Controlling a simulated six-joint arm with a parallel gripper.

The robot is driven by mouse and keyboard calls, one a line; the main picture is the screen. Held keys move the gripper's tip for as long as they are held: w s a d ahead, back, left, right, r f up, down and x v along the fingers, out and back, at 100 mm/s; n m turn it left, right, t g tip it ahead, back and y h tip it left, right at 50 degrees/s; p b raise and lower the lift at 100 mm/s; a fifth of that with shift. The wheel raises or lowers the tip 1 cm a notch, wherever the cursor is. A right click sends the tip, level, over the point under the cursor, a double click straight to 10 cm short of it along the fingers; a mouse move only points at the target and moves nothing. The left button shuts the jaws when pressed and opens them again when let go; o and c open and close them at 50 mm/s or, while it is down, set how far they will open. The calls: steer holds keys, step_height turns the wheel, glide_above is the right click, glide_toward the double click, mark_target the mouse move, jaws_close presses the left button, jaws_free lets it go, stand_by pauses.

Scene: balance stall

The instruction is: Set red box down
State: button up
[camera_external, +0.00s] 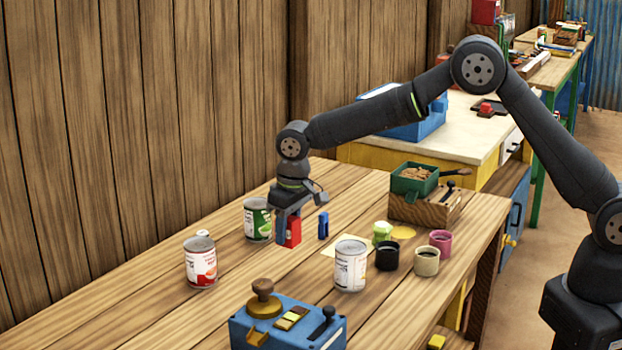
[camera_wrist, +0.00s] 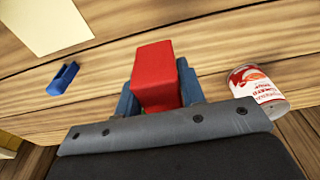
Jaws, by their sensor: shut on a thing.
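The red box (camera_external: 293,232) is between the blue fingers of my gripper (camera_external: 287,236), low over the wooden table (camera_external: 140,318). In the wrist view the red box (camera_wrist: 154,75) stands up between the two fingers of my gripper (camera_wrist: 158,88), which are shut on it. I cannot tell whether its bottom touches the table. A green-labelled can (camera_external: 257,219) stands just left of it, and a small blue object (camera_external: 323,225) stands to its right. The blue object (camera_wrist: 63,79) also shows at the left in the wrist view.
A red-labelled can (camera_external: 201,261) and a white can (camera_external: 350,265) stand nearby. A blue device (camera_external: 288,325) is at the front. Bare table lies in front of my gripper.

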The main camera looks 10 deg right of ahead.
mark_target(275, 272)
steer(key=a, duration=0.1)
steer(key=s+a+f, duration=0.1)
steer(key=a+f, duration=0.1)
steer(key=shift+s, duration=0.3)
steer(key=shift+f, duration=1.95)
steer(key=shift+f, duration=0.1)
steer(key=o, duration=1)
steer(key=shift+f, duration=0.1)
steer(key=r, duration=0.8)
steer(key=s+d+r, duration=0.1)
steer(key=r, duration=0.3)
steer(key=shift+r, duration=0.15)
